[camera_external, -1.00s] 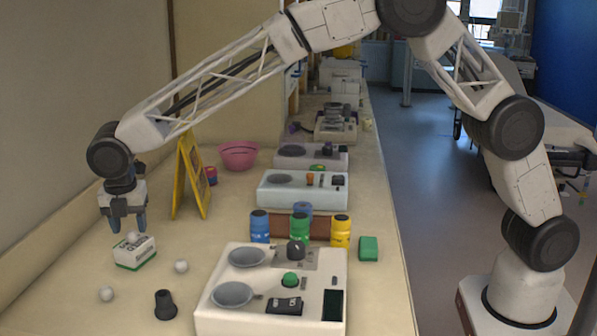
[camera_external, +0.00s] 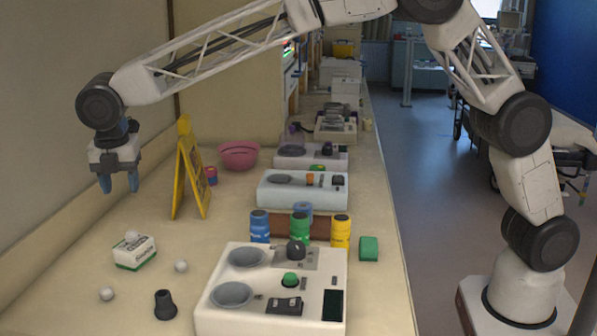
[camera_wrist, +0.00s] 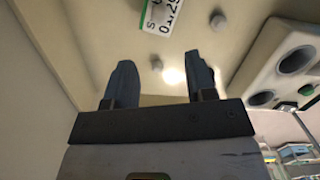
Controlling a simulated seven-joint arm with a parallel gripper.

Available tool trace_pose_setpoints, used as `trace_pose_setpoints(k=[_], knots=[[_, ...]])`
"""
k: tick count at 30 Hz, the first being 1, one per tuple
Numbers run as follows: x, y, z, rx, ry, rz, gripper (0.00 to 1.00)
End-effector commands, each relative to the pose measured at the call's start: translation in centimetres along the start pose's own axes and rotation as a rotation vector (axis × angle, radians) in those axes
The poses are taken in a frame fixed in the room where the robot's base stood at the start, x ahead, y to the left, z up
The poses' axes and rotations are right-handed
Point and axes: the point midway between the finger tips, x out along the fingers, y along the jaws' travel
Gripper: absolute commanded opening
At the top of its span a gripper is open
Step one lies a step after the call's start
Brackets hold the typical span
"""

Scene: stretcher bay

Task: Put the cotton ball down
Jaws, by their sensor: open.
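One white cotton ball (camera_external: 132,237) rests on top of a small white and green box (camera_external: 134,254) on the counter. Two more white balls lie on the counter, one right of the box (camera_external: 181,266) and one in front of it (camera_external: 107,294).
A dark cone-shaped piece (camera_external: 165,305) stands near the front. A white console (camera_external: 270,325) with two round dishes fills the front right, with blue, green and yellow bottles (camera_external: 300,230) behind it. A yellow folding sign (camera_external: 190,170) and a pink bowl (camera_external: 238,155) stand farther back.

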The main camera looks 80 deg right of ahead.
Motion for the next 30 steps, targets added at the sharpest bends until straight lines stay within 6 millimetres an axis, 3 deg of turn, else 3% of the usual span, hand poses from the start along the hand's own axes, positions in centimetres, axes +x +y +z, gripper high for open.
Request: trace_pose_setpoints(k=[21,26,30], knots=[[-0.1,-0.2,0.1,0.005,0.0,0.001,0.51],[-0.9,-1.3,0.6,0.037,0.002,0.005,0.51],[-2.3,-3.4,1.3,0.098,0.006,0.012,0.51]])
